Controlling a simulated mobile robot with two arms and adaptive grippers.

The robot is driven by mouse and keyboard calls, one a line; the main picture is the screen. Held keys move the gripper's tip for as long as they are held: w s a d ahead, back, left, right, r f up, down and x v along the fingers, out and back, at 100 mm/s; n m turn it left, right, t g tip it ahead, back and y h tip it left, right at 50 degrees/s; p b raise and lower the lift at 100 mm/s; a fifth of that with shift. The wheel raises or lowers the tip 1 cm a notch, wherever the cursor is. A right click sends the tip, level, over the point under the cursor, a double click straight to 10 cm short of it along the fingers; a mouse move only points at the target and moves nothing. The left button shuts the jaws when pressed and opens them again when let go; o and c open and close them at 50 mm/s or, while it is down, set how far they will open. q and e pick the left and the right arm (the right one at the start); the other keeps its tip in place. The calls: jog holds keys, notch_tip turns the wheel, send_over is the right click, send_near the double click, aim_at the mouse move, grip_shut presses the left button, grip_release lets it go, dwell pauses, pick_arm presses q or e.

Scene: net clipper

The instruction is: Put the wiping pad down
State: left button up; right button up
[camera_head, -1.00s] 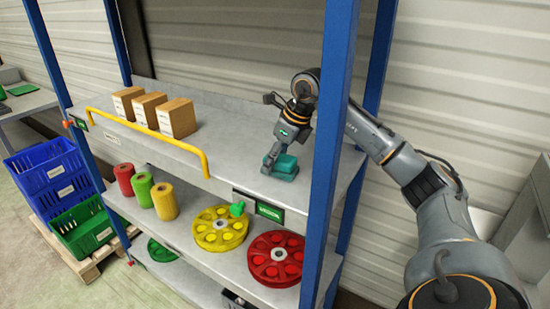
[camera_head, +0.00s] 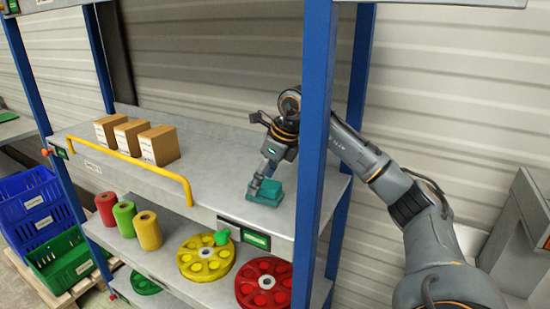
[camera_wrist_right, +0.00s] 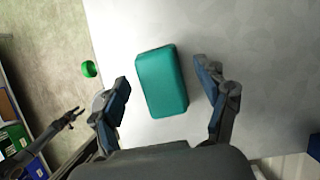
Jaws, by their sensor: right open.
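In the right wrist view the pad (camera_wrist_right: 162,82) rests flat on the shelf surface between the two fingers. My right gripper (camera_head: 262,183) reaches down to the pad from above. In the wrist view the right gripper (camera_wrist_right: 163,84) is open, with a visible gap between the pad and each finger. A dark gripper shape at the left of the wrist view looks like my left gripper (camera_wrist_right: 70,118); its jaws are too small to read.
Several cardboard boxes (camera_head: 158,145) stand left on the upper shelf (camera_head: 215,150), behind a yellow rail (camera_head: 150,170). A blue post (camera_head: 313,150) stands close to my right arm. Rolls (camera_head: 147,231) and wheels (camera_head: 206,257) lie below. The upper shelf's middle is clear.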

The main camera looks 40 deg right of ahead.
jog(key=v, duration=1.1)
jog(key=shift+s, duration=0.35)
